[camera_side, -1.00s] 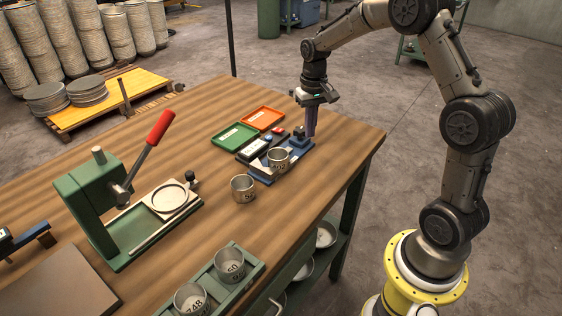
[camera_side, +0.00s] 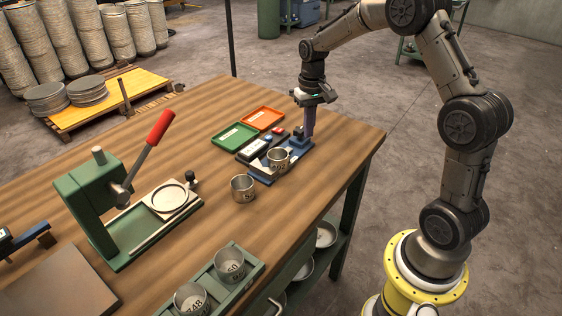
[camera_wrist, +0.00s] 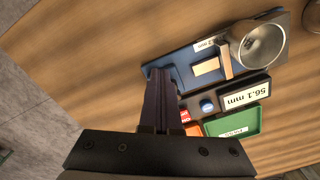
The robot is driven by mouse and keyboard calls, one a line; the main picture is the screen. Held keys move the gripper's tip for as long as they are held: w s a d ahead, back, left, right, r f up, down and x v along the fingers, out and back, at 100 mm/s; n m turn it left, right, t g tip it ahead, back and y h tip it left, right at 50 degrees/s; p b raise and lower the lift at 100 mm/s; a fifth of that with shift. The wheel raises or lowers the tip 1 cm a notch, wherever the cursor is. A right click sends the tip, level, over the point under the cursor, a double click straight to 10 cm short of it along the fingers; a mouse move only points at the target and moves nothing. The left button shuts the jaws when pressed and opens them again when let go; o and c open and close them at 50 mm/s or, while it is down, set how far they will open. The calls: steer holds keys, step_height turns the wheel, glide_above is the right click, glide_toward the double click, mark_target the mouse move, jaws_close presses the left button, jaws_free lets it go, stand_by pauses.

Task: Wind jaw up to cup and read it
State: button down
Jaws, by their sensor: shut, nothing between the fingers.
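The blue measuring gauge (camera_side: 264,177) lies on the bench with a metal cup (camera_side: 278,160) on it. In the wrist view, the cup (camera_wrist: 258,45) sits at the right end of the gauge, and a tan upright jaw plate (camera_wrist: 224,62) stands at its left side; touching or a hair apart, I cannot tell. The display (camera_wrist: 245,96) appears upside down and reads 56.1 mm. Beside it are a blue button (camera_wrist: 207,106) and a red button (camera_wrist: 184,115). My gripper (camera_side: 309,138) is shut and empty, fingers down at the gauge's far end; its fingertips hide part of that end.
A second cup (camera_side: 243,188) stands left of the gauge. A green tray (camera_side: 235,136) and an orange tray (camera_side: 262,118) lie behind it. A green press (camera_side: 90,205) with a red-handled lever stands left. A rack (camera_side: 212,285) at the front holds two cups. The bench's right corner is clear.

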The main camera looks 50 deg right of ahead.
steer(key=shift+w+a, duration=0.3)
stand_by(0.4)
steer(key=shift+w+a+r, duration=0.1)
steer(key=shift+w+a, duration=0.1)
steer(key=shift+a, duration=0.2)
steer(key=shift+w+a+r, duration=0.1)
steer(key=shift+w+a, duration=0.25)
steer(key=shift+w, duration=0.1)
stand_by(0.4)
steer(key=shift+s+a, duration=0.3)
step_height(320, 180, up, 6)
steer(key=shift+s+f, duration=0.15)
stand_by(0.3)
